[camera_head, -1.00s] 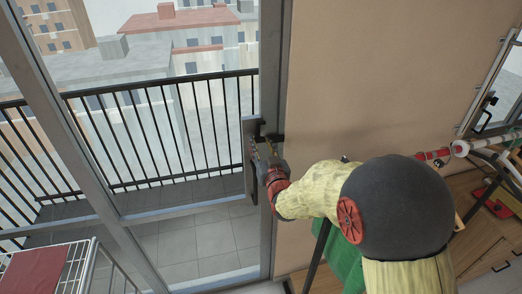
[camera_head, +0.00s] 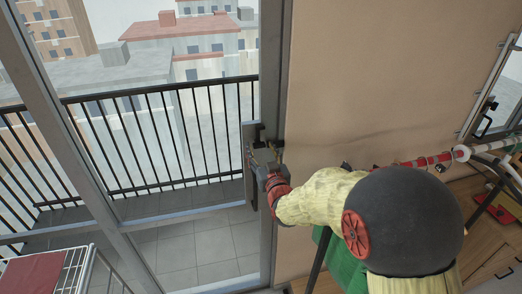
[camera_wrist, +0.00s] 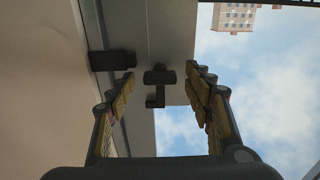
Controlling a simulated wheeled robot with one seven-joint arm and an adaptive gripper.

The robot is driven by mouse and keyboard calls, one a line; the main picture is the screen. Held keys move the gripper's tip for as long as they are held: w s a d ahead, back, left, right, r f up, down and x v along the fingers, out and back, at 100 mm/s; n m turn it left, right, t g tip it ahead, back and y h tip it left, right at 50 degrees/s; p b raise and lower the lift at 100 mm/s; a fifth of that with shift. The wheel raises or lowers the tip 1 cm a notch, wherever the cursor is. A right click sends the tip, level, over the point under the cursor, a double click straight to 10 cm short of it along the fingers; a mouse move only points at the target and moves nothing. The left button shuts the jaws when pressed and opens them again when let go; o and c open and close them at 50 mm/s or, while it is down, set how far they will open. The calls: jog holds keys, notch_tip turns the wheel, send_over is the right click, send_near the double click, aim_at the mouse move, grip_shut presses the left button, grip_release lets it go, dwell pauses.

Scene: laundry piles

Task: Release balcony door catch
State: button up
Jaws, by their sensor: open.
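The balcony door catch is a small dark block with a bent tab (camera_wrist: 156,98) on the grey door frame (camera_head: 271,60). In the wrist view it lies between the fingers of my gripper (camera_wrist: 160,72), near their tips. My gripper is open, with a finger on either side and a visible gap to each. In the head view my gripper (camera_head: 264,160) is at the frame's edge, just below the dark fittings (camera_head: 262,137), and partly hides them. A second dark block (camera_wrist: 112,60) sits left of the catch, close to the left fingertip; I cannot tell if they touch.
A beige wall (camera_head: 385,80) stands right of the frame. A white drying rack (camera_head: 70,265) with a red cloth is at lower left. The balcony railing (camera_head: 160,92) shows through the glass. A wooden cabinet (camera_head: 475,245) is at lower right.

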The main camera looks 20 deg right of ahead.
jog(key=shift+s, duration=0.15)
jog(key=s, duration=1.1)
jog(key=shift+s, duration=0.4)
